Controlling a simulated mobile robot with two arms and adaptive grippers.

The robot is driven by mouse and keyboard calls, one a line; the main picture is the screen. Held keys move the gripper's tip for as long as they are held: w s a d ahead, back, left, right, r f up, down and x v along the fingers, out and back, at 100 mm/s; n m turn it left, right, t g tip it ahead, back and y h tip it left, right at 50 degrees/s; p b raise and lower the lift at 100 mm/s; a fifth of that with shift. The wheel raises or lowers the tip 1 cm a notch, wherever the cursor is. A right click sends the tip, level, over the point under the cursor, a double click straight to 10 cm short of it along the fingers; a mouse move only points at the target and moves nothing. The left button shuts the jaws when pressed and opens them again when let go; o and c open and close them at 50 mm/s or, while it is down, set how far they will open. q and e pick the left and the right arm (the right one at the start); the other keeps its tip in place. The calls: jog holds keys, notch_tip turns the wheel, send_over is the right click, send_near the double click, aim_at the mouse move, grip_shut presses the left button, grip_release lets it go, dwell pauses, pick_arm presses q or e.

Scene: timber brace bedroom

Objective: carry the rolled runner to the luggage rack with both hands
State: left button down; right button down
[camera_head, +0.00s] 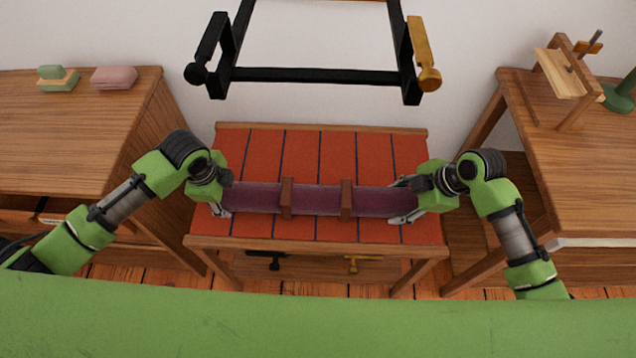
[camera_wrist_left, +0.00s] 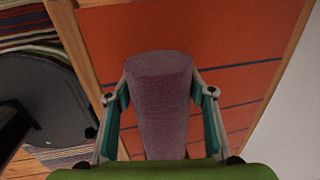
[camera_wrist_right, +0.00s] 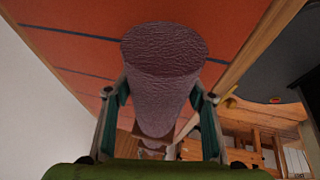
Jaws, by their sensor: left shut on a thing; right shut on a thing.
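The rolled runner (camera_head: 318,199) is a purple roll with two brown bands, lying level across the picture over the luggage rack (camera_head: 318,150), which has an orange-red top with dark stripes and a wooden frame. My left gripper (camera_head: 222,195) is shut on the roll's left end; the left wrist view shows the roll (camera_wrist_left: 160,100) between its fingers. My right gripper (camera_head: 405,200) is shut on the right end; the right wrist view shows the roll (camera_wrist_right: 162,75) between its fingers. I cannot tell whether the roll touches the rack's top.
A black frame (camera_head: 315,75) with side knobs stands out from the wall behind the rack. A wooden cabinet (camera_head: 80,120) at left holds a green-and-tan block and a pink block (camera_head: 114,77). A wooden table (camera_head: 585,150) at right holds a wooden stand (camera_head: 565,75).

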pick_arm(q)
jog(key=shift+w+f+b, duration=0.1)
jog(key=shift+f+b, duration=0.4)
jog(key=shift+f, duration=0.05)
pick_arm(e)
jog(key=shift+w+f, duration=0.1)
jog(key=shift+f, duration=0.45)
pick_arm(q)
jog(key=c, duration=1)
grip_release()
pick_arm(e)
jog(key=c, duration=1)
grip_release()
pick_arm(q)
jog(key=shift+r, duration=0.1)
pick_arm(e)
jog(key=shift+o, duration=0.2)
